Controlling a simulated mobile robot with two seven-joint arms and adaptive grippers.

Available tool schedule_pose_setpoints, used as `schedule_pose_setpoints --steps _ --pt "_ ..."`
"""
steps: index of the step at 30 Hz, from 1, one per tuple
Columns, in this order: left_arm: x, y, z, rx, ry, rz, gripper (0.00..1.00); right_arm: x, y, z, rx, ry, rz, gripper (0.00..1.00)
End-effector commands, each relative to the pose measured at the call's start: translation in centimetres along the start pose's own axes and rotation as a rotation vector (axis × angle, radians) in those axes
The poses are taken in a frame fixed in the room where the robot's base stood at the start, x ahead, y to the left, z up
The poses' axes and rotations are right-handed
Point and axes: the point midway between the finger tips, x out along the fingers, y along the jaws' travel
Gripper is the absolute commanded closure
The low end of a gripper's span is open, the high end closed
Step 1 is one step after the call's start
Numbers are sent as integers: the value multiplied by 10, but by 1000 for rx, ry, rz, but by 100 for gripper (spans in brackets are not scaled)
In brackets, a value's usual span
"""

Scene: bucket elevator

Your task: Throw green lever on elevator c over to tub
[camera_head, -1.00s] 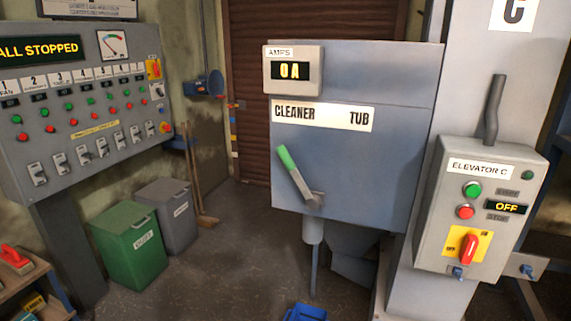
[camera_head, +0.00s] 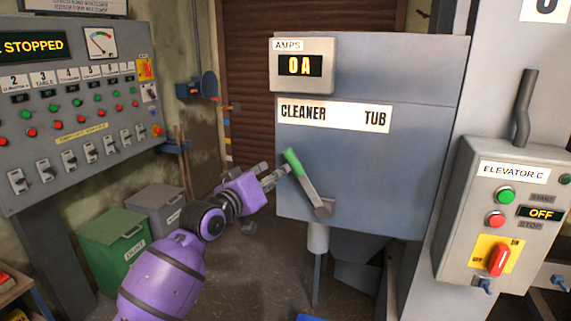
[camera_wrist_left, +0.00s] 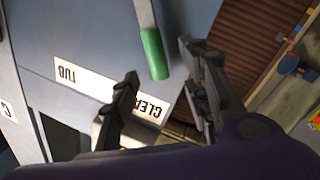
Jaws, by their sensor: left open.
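The lever with a green grip (camera_head: 293,161) sits on the front of the blue-grey elevator box (camera_head: 400,180). It leans up and left from its pivot, toward the CLEANER end of the CLEANER/TUB label (camera_head: 334,115). My left gripper (camera_head: 272,177) is open, just left of the green grip in the head view. In the left wrist view the green grip (camera_wrist_left: 154,54) shows in the gap between the fingertips of the left gripper (camera_wrist_left: 160,68). I see no clear contact, and depth there is hard to judge. My right gripper is not in view.
The AMPS display (camera_head: 301,65) reads 0 A. The elevator C switch box (camera_head: 500,222) at right shows OFF. A control panel (camera_head: 75,110) stands at left. Green (camera_head: 118,250) and grey (camera_head: 158,208) bins stand on the floor behind my left arm.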

Motion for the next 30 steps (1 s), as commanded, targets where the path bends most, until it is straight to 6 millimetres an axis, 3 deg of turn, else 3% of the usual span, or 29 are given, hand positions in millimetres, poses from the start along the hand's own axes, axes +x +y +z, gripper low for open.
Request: schedule_pose_setpoints --steps 5,16,27,30 --pt "15 4 -3 -23 3 5 57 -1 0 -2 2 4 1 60" --pt "69 2 -2 -20 3 3 57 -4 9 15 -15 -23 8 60" --pt "77 3 -3 -18 4 3 57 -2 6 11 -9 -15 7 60" --pt "77 3 -3 -18 4 3 68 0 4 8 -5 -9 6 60"
